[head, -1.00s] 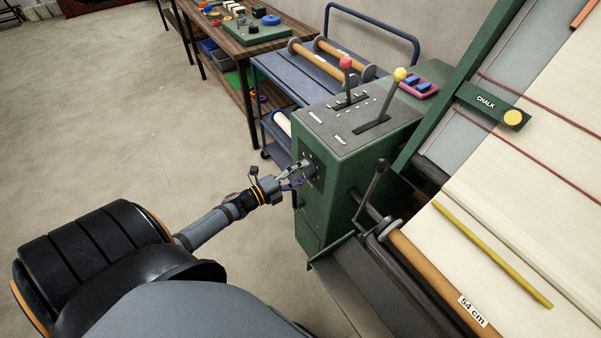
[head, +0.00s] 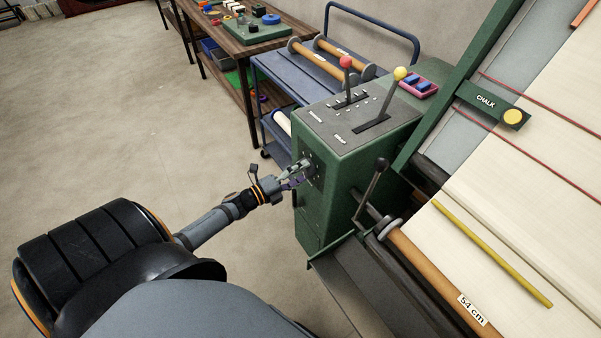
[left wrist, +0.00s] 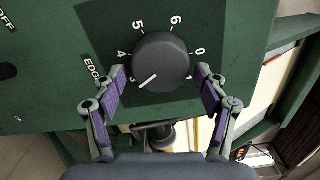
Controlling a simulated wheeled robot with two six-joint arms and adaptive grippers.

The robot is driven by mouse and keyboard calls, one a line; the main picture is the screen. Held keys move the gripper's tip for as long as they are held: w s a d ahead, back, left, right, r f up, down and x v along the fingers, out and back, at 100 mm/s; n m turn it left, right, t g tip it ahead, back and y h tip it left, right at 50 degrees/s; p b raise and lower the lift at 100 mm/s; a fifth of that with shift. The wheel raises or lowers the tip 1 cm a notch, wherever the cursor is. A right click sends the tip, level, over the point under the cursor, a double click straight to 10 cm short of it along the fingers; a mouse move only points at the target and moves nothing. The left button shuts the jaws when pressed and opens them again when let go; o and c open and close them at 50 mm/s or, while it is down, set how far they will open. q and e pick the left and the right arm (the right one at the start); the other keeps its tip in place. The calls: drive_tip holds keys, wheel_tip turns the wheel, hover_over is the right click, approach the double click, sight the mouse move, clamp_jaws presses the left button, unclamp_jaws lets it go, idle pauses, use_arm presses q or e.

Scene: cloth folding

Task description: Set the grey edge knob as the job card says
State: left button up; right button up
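The grey edge knob (left wrist: 161,60) is a dark round dial on a green panel, beside the word EDGE. Its white pointer line points to the lower left, close to a digit that looks like 3 and is partly covered by a finger. The digits 4, 5, 6 and 0 show around it. My left gripper (left wrist: 163,84) is open, with one purple-padded finger on each side of the knob and small gaps visible. In the head view my left gripper (head: 298,173) is at the side of the green machine (head: 322,215). No job card is legible. My right gripper is out of view.
A red-knobbed lever (head: 346,63) and a yellow-knobbed lever (head: 399,75) stand on the machine's top. A black-knobbed crank (head: 380,166) is to the right of my left gripper. A blue trolley (head: 283,77) stands behind. The floor on the left is clear.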

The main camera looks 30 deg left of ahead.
use_arm(q)
drive_tip(key=shift+o, duration=0.2)
drive_tip(key=v, duration=1.2)
drive_tip(key=s+a+f+n+g+y, duration=0.25)
drive_tip(key=s+f+n, duration=0.2)
drive_tip(key=f, duration=0.45)
drive_tip(key=s+a+f+n+g+y, duration=0.25)
drive_tip(key=f+n, duration=0.25)
drive_tip(key=f, duration=0.5)
drive_tip(key=s+a+f+n+g+y, duration=0.25)
drive_tip(key=s+f+n+y, duration=0.2)
drive_tip(key=f, duration=0.45)
drive_tip(key=s+d+f+n+g+h, duration=0.1)
drive_tip(key=s+d+f+n+g, duration=0.7)
drive_tip(key=s+d+f, duration=0.7)
drive_tip(key=s+n, duration=0.2)
drive_tip(key=s, duration=0.1)
drive_tip(key=shift+d+h, duration=0.35)
drive_tip(key=shift+d, duration=0.05)
